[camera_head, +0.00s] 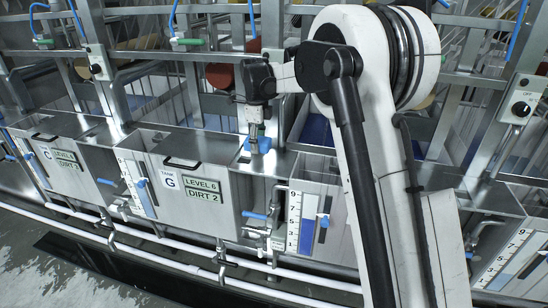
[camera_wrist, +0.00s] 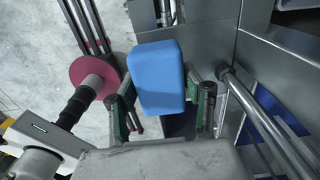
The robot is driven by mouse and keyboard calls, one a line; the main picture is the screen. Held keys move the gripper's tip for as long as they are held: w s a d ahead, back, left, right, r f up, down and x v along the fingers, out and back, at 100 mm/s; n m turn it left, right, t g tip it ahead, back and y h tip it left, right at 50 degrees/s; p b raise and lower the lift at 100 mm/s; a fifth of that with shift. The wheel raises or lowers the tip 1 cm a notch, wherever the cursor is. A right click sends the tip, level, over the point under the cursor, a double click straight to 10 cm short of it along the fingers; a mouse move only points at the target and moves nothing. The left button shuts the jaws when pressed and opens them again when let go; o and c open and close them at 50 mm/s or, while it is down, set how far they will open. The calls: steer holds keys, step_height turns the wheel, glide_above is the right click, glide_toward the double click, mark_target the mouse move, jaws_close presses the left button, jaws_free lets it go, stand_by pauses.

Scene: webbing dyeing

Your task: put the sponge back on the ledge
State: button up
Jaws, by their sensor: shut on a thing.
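A blue sponge (camera_wrist: 158,72) is between the two fingers of my gripper (camera_wrist: 162,98) in the wrist view. The fingers are shut on its sides. In the head view my gripper (camera_head: 256,130) points down, with the blue sponge (camera_head: 262,145) at its tips. It is over the metal ledge (camera_head: 281,162) along the tank's top, close to the right end of the tank labelled G. I cannot tell whether the sponge touches the ledge or hangs just above it.
The G tank (camera_head: 188,200) carries a "LEVEL 6 DIRT 2" sign. A blue-handled valve (camera_head: 256,215) and white pipes run along the front. Metal posts and reddish rollers (camera_head: 220,76) stand behind. The wrist view shows a red disc (camera_wrist: 84,73) left of the sponge and a metal bar (camera_wrist: 262,120) right.

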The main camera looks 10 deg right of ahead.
glide_above(273, 164)
step_height(273, 164, down, 3)
steer(key=shift+f+p, duration=0.1)
steer(key=shift+p, duration=0.2)
steer(key=shift+f+p, duration=0.3)
steer(key=shift+f, duration=1.6)
steer(key=shift+f, duration=0.1)
steer(key=shift+f, duration=0.15)
steer(key=o, duration=1.1)
